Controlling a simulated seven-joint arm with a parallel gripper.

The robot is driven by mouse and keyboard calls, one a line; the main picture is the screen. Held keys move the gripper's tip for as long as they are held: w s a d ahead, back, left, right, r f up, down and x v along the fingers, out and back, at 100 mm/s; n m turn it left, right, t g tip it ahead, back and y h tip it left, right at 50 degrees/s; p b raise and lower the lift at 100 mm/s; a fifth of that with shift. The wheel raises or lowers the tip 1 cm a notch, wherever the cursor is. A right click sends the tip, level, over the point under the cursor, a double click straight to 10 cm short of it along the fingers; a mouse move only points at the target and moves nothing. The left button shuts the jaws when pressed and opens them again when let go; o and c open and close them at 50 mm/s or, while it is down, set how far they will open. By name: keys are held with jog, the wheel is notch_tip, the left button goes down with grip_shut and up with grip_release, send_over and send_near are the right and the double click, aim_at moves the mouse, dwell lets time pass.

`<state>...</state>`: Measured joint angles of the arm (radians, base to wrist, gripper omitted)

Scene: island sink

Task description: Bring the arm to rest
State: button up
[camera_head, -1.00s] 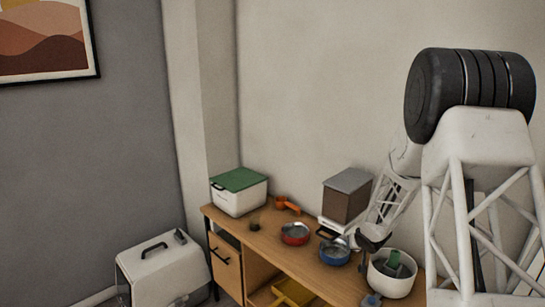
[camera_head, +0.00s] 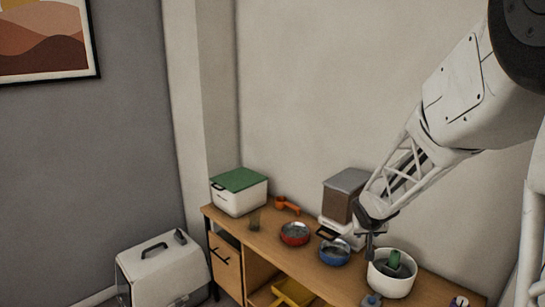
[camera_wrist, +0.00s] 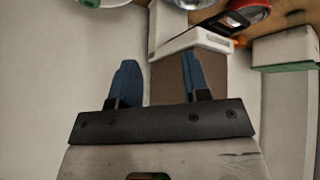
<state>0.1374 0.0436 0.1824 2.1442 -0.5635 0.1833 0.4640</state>
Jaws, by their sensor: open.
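My arm reaches in from the upper right in the head view, and my gripper (camera_head: 370,246) points down above the desk, between the blue bowl (camera_head: 335,253) and the white pot (camera_head: 392,272). In the wrist view my gripper (camera_wrist: 159,72) shows two blue fingers spread apart with nothing between them. Beyond them is the brown-filled dispenser (camera_wrist: 190,85). The head view does not show clearly whether the fingertips clear the pot's rim.
The wooden desk (camera_head: 325,281) holds the dispenser (camera_head: 342,200), a red bowl (camera_head: 294,234), an orange scoop (camera_head: 288,205), and a white box with a green lid (camera_head: 239,191). A green item (camera_head: 394,259) sits in the pot. A pet carrier (camera_head: 160,270) stands on the floor left of the desk.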

jog(key=s+a+r+g, duration=0.1)
jog(key=s+a+r, duration=0.2)
jog(key=s, duration=1)
jog(key=s+a+r+g+y, duration=0.1)
jog(key=s+a+r, duration=0.3)
jog(key=s, duration=1)
jog(key=s+a+r+g+y, duration=0.1)
jog(key=s+a+r, duration=0.3)
jog(key=s, duration=0.9)
jog(key=shift+s+r+n+g, duration=0.3)
jog(key=shift+g, duration=0.3)
